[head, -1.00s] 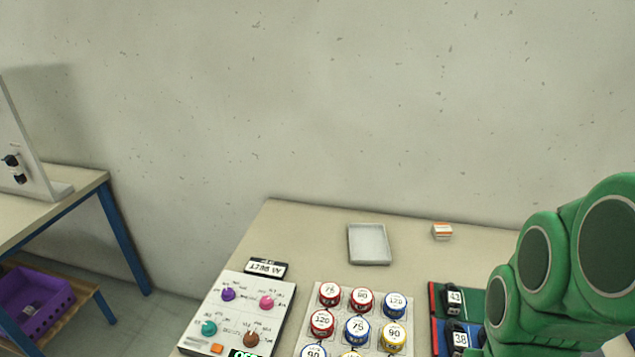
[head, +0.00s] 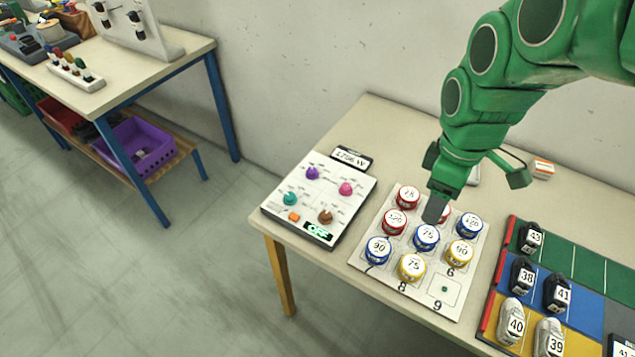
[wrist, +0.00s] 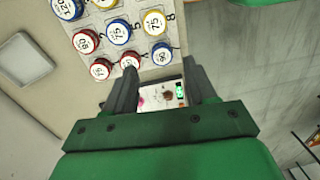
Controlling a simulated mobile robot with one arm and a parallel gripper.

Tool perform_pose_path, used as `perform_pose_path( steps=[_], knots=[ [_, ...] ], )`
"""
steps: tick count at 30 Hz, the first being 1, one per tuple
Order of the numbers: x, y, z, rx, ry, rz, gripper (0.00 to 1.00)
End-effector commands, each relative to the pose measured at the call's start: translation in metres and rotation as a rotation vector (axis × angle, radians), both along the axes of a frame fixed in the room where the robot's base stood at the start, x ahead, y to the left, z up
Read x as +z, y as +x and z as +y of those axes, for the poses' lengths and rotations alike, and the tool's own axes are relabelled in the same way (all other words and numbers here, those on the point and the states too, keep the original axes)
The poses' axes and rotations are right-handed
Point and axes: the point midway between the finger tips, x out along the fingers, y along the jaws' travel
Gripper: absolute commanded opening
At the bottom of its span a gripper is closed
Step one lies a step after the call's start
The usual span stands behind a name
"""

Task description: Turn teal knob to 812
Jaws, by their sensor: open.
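The teal knob (head: 289,199) sits at the lower left of a white control panel (head: 330,229) on the table. A purple knob (head: 312,173), a pink knob (head: 345,189) and a brown knob (head: 325,216) share the panel. The scale marks are too small to read. A green display (head: 317,230) is at its front edge. My gripper (head: 470,190) is open and empty, above the tin board right of the panel. In the wrist view, the panel (wrist: 150,101) shows partly between the fingers of my gripper (wrist: 165,92); the teal knob cannot be made out there.
A white board (head: 443,310) with several red, blue and yellow numbered tins stands right of the panel. Farther right is a coloured rack (head: 590,308) with numbered shoes. Another table (head: 190,48) stands at the left.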

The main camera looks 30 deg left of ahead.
Motion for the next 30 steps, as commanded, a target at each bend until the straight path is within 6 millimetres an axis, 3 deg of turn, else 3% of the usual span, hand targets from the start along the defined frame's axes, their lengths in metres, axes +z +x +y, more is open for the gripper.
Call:
perform_pose_path(
  steps=[6, 14, 24, 30],
  knots=[
    [-0.016, 0.020, 0.069, 0.346, 0.029, -0.004, 0.56],
    [-0.041, 0.030, 0.152, 0.742, 0.059, -0.015, 0.56],
    [-0.086, 0.021, 0.260, 1.243, 0.080, -0.030, 0.56],
    [-0.110, 0.010, 0.310, 1.482, 0.078, -0.040, 0.56]
  ],
)
